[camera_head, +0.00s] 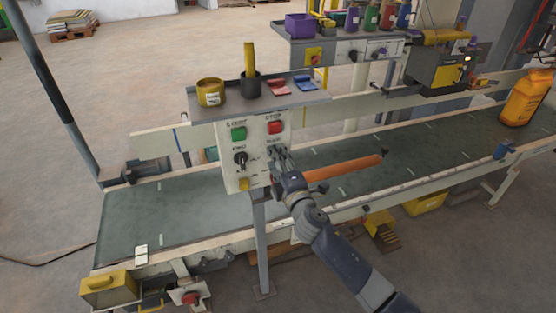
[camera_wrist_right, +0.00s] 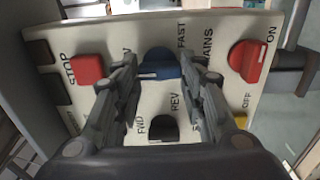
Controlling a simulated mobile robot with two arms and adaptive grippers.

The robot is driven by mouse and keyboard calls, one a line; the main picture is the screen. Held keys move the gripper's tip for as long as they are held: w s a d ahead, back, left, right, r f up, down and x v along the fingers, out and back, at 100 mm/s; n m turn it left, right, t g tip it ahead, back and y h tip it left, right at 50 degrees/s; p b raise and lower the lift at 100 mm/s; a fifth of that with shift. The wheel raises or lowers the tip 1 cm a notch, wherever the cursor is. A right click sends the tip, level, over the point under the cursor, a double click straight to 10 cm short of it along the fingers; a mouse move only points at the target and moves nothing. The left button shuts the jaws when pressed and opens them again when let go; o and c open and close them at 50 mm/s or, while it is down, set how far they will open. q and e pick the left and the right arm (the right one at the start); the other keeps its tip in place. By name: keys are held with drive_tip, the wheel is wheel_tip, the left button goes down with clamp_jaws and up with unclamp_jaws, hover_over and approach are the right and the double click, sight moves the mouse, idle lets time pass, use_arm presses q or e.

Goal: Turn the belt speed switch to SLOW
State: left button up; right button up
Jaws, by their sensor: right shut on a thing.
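The pale control panel (camera_head: 257,122) stands on a post in front of the belt. In the right wrist view, the blue speed switch (camera_wrist_right: 160,63) sits between the labels FAST and one ending in W. My right gripper (camera_head: 277,152) is at the right side of the panel, and in the wrist view its fingers (camera_wrist_right: 166,75) are shut on the blue switch, one on each side. A white mark shows on the switch; its exact setting is unclear. The gripper hides the switch in the head view. My left gripper is not in view.
Close by are the green START button (camera_head: 238,134), the red STOP button (camera_head: 275,127), the black FWD/REV knob (camera_head: 240,158) and the red MAINS switch (camera_wrist_right: 248,62). A shelf (camera_head: 205,110) above holds cups. An orange bar (camera_head: 345,168) and the belt (camera_head: 200,205) lie behind.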

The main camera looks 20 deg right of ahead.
idle(0.3)
drive_tip(key=o, duration=1.1)
drive_tip(key=shift+c, duration=0.2)
drive_tip(key=s, duration=1.2)
drive_tip(key=shift+d, duration=0.15)
drive_tip(key=shift+f, duration=0.1)
